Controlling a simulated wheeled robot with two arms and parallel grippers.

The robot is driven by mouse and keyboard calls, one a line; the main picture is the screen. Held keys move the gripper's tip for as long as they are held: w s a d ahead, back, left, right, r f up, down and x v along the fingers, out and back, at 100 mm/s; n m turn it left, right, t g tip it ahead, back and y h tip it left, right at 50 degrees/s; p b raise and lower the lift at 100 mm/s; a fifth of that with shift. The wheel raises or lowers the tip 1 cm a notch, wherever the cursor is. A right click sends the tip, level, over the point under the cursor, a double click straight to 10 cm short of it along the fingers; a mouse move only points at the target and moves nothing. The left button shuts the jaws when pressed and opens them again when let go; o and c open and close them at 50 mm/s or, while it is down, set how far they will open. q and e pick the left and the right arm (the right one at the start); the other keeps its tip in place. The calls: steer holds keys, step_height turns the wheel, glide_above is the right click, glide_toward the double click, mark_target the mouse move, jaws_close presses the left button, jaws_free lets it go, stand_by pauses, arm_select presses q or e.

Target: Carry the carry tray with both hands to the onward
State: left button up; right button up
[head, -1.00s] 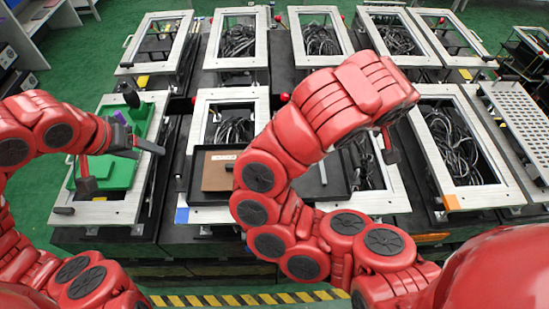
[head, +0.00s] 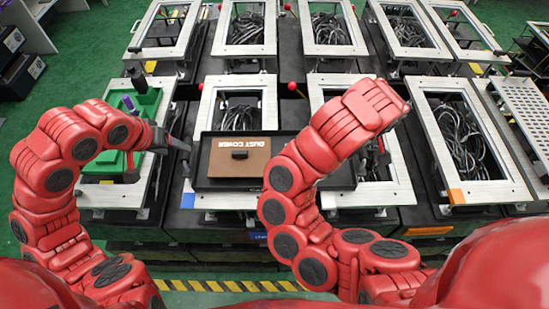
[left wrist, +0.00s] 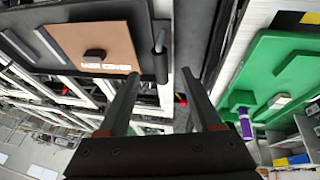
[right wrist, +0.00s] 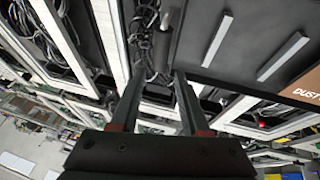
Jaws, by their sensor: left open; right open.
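The carry tray (head: 228,185) is black and lies across the metal frames in the middle of the near row. It bears a brown panel marked DUST COVER (head: 240,157) with a dark block on it. My left gripper (head: 165,152) is open and empty off the tray's left end. In the left wrist view a tray handle (left wrist: 160,40) stands ahead of its open fingers (left wrist: 162,76). My right arm hides part of the tray's right side. My right gripper (right wrist: 159,76) is open, with a handle (right wrist: 165,20) at the tray's edge (right wrist: 182,50) ahead of it.
A green fixture (head: 148,103) lies in the frame to the left, under my left arm. Frames with dark cables (head: 458,140) stand to the right, and more stand behind. A perforated plate (head: 520,120) is at far right. A yellow-black floor stripe (head: 230,286) runs in front.

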mark_target(184, 153)
arm_select(q)
steer(key=x, duration=0.7)
arm_select(e)
steer(key=x, duration=0.7)
steer(key=shift+s, duration=0.15)
arm_select(q)
steer(key=shift+w+f, duration=0.1)
steer(key=shift+f, duration=0.2)
arm_select(e)
steer(key=shift+w+d+f, duration=0.1)
steer(key=shift+w+f, duration=0.15)
steer(key=shift+f, duration=0.05)
arm_select(q)
steer(key=shift+d, duration=0.1)
steer(key=c, duration=0.6)
arm_select(e)
steer(key=c, duration=0.6)
arm_select(q)
jaws_close()
arm_select(e)
jaws_close()
